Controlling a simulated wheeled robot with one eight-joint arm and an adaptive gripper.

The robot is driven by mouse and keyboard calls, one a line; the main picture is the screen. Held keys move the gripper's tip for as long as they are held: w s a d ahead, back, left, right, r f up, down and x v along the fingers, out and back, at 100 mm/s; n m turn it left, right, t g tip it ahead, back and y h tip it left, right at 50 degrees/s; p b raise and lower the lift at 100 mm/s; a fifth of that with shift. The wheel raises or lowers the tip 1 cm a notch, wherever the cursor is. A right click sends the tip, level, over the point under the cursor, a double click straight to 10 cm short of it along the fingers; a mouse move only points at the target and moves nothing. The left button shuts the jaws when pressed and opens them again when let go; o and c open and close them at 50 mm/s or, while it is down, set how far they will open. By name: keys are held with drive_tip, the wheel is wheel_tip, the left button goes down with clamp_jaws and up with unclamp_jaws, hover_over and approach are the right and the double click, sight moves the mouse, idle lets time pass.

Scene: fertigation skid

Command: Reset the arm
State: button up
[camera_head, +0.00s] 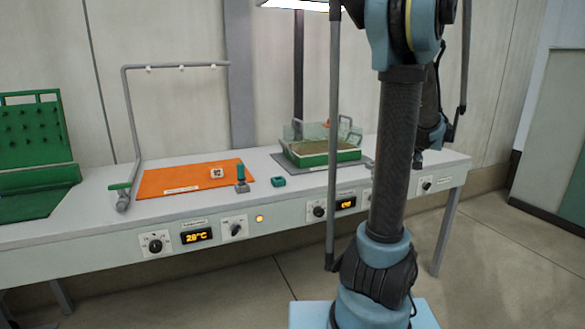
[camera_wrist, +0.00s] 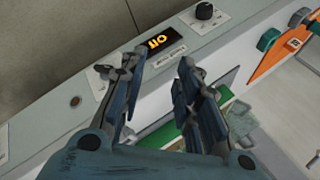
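My gripper (camera_wrist: 152,82) shows in the wrist view with its two dark blue fingers spread apart and nothing between them. It is over the front edge of the bench (camera_wrist: 60,120), near a lit display (camera_wrist: 158,40) on the front panel. In the head view my arm stands at the right, in front of the bench's right part. The gripper itself is mostly hidden there behind my own arm links. A green tray with a clear cover (camera_head: 325,152) stands on the bench just left of my arm.
An orange mat (camera_head: 160,181) holds a small marked block (camera_head: 217,173) and a teal-topped bottle (camera_head: 241,180). A teal piece (camera_head: 278,181) lies beside it. A grey pipe frame (camera_head: 127,110) and a green pegboard rack (camera_head: 35,130) stand left. Knobs line the panel. The floor in front is clear.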

drive_tip(key=s+a+f+n+g+h, duration=0.1)
drive_tip(key=s+a+f+h, duration=0.1)
drive_tip(key=s+a, duration=0.6)
drive_tip(key=s+a+f+g+h, duration=0.1)
drive_tip(key=s+a+f+h, duration=0.15)
drive_tip(key=s+a, duration=0.55)
drive_tip(key=s+d+f+n+h, duration=0.1)
drive_tip(key=s+d+f+h, duration=0.1)
drive_tip(key=s+f, duration=0.3)
drive_tip(key=s, duration=0.3)
drive_tip(key=shift+s+d+f+t, duration=0.2)
drive_tip(key=shift+s+d+t, duration=0.1)
drive_tip(key=shift+d, duration=0.05)
drive_tip(key=shift+w+f, duration=0.2)
drive_tip(key=shift+w, duration=0.25)
drive_tip(key=shift+o, duration=0.4)
